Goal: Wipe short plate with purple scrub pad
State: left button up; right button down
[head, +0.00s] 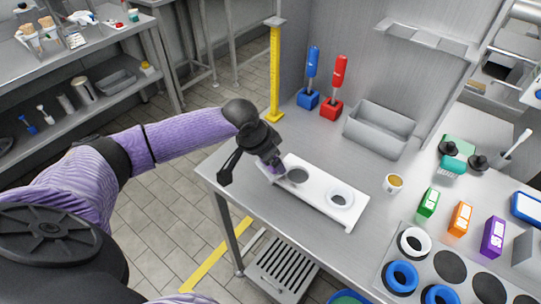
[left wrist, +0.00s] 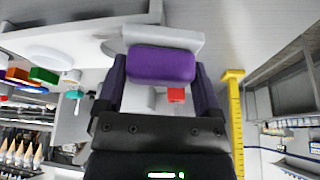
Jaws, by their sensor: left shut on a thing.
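My left gripper (head: 268,165) is over the left end of a long white plate (head: 318,189) on the table. In the left wrist view its two dark purple fingers (left wrist: 160,85) are shut on the purple scrub pad (left wrist: 161,65). A pale grey block (left wrist: 165,37) lies right beyond the pad; I cannot tell whether they touch. I cannot tell which piece is the short plate. In the head view the pad is mostly hidden by the gripper. My right gripper is not in view.
A blue (head: 312,67) and a red (head: 338,85) upright tool stand behind the plate, beside a grey bin (head: 380,128). A small cup (head: 393,183), colored boxes and a holder with rings are on the right. Table between plate and bin is clear.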

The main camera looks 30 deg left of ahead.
pick_arm(q)
jog(key=shift+f, duration=0.55)
jog(key=shift+d, duration=0.1)
